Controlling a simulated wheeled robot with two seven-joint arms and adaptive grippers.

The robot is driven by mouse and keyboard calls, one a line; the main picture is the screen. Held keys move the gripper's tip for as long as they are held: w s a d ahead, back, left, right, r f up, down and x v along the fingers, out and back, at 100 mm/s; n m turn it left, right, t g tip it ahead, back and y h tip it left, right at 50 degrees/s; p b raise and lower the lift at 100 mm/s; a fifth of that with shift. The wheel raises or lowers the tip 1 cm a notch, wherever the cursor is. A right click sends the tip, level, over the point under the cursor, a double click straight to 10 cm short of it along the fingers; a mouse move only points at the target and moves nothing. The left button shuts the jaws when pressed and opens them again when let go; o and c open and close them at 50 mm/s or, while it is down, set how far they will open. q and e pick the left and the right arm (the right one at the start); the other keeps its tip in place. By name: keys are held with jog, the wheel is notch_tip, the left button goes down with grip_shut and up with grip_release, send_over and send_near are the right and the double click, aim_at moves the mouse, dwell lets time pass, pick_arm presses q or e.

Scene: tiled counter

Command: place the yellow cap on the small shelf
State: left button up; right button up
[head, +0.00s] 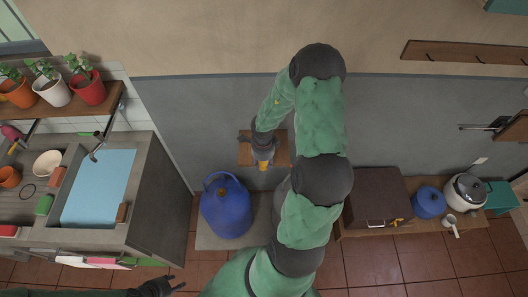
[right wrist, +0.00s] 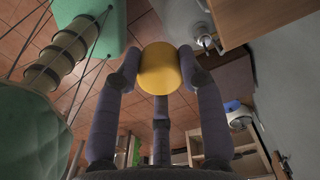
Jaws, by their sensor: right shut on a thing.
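The small wooden shelf (head: 244,155) is on the grey wall near the middle of the head view, above the blue gas bottle. My right gripper (head: 264,158) is in front of it and hides part of it. In the right wrist view my right gripper (right wrist: 160,78) is shut on the yellow cap (right wrist: 160,68), with fingers on both sides of it. The cap also shows in the head view (head: 263,167), at the shelf's near edge in the picture. I cannot tell whether it touches the shelf. My left gripper (head: 174,284) is low in the head view, fingers apart and empty.
A blue gas bottle (head: 226,208) stands below the shelf. A sink counter (head: 150,205) is on the left, with potted plants on a shelf (head: 108,103) above it. A brown box (head: 376,196), a blue pot (head: 429,202) and a rice cooker (head: 466,192) stand on the right.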

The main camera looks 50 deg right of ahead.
jog(key=w+d+f, duration=0.2)
jog(key=d+f, duration=0.1)
jog(key=w+d+f, duration=0.2)
jog(key=w+d+f+b, duration=0.1)
jog(key=w+d+f, duration=0.1)
jog(key=d+f, duration=0.1)
jog(key=shift+w+d+f, duration=0.3)
notch_tip(320, 180, down, 3)
jog(key=shift+w+d+f+b, duration=0.1)
jog(key=shift+b, duration=0.2)
jog(key=o, duration=0.8)
jog(key=shift+f, duration=0.1)
notch_tip(320, 180, up, 12)
jog(key=shift+r+p, duration=0.15)
jog(key=shift+p, duration=0.65)
